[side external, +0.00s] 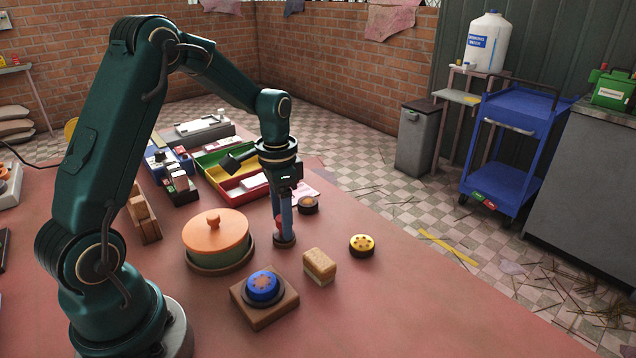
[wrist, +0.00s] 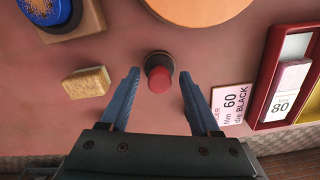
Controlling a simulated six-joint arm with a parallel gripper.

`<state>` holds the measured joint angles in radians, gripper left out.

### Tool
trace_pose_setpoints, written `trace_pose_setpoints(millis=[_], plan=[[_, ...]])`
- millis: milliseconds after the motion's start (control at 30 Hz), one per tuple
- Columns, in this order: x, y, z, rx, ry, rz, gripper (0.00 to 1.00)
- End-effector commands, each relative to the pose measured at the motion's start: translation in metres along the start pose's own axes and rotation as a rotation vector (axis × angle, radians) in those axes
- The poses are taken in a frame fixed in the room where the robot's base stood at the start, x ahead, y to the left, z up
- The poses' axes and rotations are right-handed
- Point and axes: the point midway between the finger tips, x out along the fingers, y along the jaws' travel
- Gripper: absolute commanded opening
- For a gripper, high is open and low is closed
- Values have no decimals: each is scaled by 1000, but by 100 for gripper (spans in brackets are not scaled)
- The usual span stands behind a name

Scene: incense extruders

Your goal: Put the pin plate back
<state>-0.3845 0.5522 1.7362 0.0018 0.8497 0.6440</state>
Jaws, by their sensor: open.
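My gripper (side external: 284,228) points down over the table, and its fingers are open in the wrist view (wrist: 160,74). Between the fingertips stands a small dark round piece with a red knob (wrist: 159,78), upright; in the side view its dark base (side external: 285,241) shows under the fingers. Finger contact is not visible. A yellow disc with dark dots (side external: 361,244) lies to the right. A blue disc with an orange pattern (side external: 263,286) sits on a square wooden block (side external: 265,315); both show in the wrist view's top left. I cannot tell which piece is the pin plate.
A tan block (side external: 319,266) lies right of my gripper, and an orange-lidded round pot (side external: 216,235) stands to its left. A small dark round piece (side external: 308,204), a pink card (wrist: 232,102) and coloured trays (side external: 240,187) lie behind. The front right table is clear.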

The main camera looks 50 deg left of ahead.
Motion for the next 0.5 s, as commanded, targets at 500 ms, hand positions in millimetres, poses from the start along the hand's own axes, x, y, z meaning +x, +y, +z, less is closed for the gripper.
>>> trace_pose_setpoints(millis=[500], plan=[[-101,-1,-1,0,6,-3,63]])
